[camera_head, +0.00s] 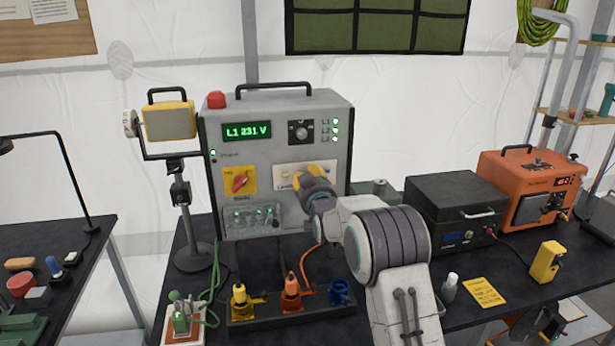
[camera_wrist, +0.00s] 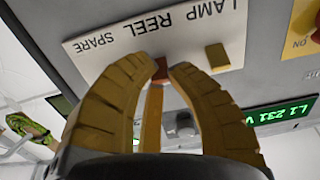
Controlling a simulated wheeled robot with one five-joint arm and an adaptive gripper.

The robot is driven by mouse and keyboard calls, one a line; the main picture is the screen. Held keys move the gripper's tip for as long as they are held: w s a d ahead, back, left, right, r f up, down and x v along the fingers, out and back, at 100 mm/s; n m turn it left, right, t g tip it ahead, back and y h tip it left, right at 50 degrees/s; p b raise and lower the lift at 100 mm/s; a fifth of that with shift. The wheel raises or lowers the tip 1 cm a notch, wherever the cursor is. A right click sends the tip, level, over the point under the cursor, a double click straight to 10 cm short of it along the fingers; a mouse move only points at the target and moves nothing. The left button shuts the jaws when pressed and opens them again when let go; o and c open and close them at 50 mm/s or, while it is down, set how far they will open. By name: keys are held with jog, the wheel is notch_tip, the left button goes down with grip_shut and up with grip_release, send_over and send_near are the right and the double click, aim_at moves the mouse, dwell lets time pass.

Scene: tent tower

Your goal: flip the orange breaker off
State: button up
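The grey power cabinet (camera_head: 228,165) stands upright on the dark bench, its display reading L1 231 V. Its pale breaker strip (camera_head: 284,182) is partly hidden by my gripper (camera_head: 306,184). In the wrist view the strip (camera_wrist: 110,48) appears upside down, lettered LAMP, REEL and SPARE. An orange-brown breaker (camera_wrist: 160,70) shows at the REEL position, between the yellow fingertips of my gripper (camera_wrist: 167,67). The tips are close together around it. I cannot tell whether they grip it. A yellow breaker (camera_wrist: 217,57) sits at the LAMP position, clear of the fingers.
A red rotary switch (camera_head: 240,181) is left of the strip. Below stand yellow (camera_head: 239,294), orange (camera_head: 291,291) and blue (camera_head: 339,290) plugs in a rack. A work lamp (camera_head: 168,121) is at left; a black box (camera_head: 455,200) and orange unit (camera_head: 528,180) at right.

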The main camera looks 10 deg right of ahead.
grip_shut()
jog(key=shift+f+b, duration=0.25)
jog(key=shift+b, duration=0.15)
notch_tip(320, 180, down, 2)
jog(key=t+b, duration=0.5)
jog(key=b, duration=1.6)
jog(key=shift+t+b, duration=0.3)
jog(key=shift+w+d+t+b, duration=0.1)
jog(key=shift+t+b, duration=0.5)
jog(key=shift+b, duration=0.65)
jog(key=shift+r+b, duration=0.25)
jog(key=shift+b, duration=0.05)
